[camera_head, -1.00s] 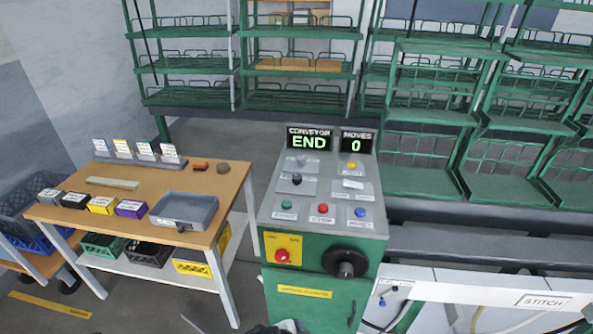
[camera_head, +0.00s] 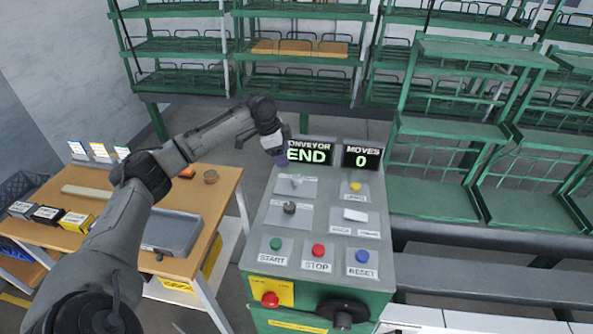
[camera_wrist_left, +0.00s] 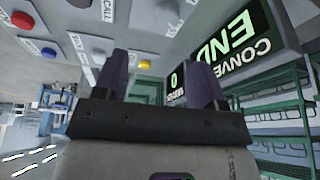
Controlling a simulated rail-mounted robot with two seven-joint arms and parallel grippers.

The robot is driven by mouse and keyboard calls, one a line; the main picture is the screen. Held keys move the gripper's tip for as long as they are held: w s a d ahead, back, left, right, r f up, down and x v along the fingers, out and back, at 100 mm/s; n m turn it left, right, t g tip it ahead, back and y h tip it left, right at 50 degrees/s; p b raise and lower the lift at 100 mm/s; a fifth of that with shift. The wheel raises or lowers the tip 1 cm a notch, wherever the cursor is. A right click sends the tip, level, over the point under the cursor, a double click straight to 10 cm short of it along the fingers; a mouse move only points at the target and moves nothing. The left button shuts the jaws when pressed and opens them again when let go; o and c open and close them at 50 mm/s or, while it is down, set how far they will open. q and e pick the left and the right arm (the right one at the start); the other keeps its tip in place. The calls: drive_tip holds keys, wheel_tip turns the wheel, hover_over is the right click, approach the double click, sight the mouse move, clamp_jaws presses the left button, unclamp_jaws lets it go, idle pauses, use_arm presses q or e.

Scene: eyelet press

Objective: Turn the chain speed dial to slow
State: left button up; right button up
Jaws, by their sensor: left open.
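The control panel (camera_head: 335,235) stands in the middle of the head view. It has a light grey knob (camera_head: 296,181) at upper left and a dark knob (camera_head: 289,208) below it. Their labels are too small to read, so I cannot tell which is the chain speed dial or its setting. My left gripper (camera_head: 279,158) is above the panel's upper left corner, beside the display, apart from both knobs. In the left wrist view its purple fingers (camera_wrist_left: 160,82) are spread and empty. My right gripper is not in view.
The conveyor display (camera_head: 309,153) reads END and the moves display (camera_head: 361,156) reads 0. Several buttons, including a red stop button (camera_head: 318,250), and a white switch (camera_head: 356,214) share the panel. A wooden table (camera_head: 215,188) stands left; green racks (camera_head: 455,130) stand behind.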

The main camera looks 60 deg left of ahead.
sight(296, 177)
use_arm(q)
drive_tip(key=shift+t+h, duration=0.3)
drive_tip(key=shift+h, duration=0.1)
drive_tip(key=x, duration=0.3)
drive_tip(key=a+b+x, duration=0.1)
drive_tip(key=x, duration=0.7)
drive_tip(key=shift+w+a+f, duration=0.1)
drive_tip(key=shift+w+a, duration=0.1)
drive_tip(key=shift+a, duration=0.15)
drive_tip(key=shift+f+b, duration=0.25)
drive_tip(key=shift+b, duration=0.05)
drive_tip(key=shift+c, duration=0.4)
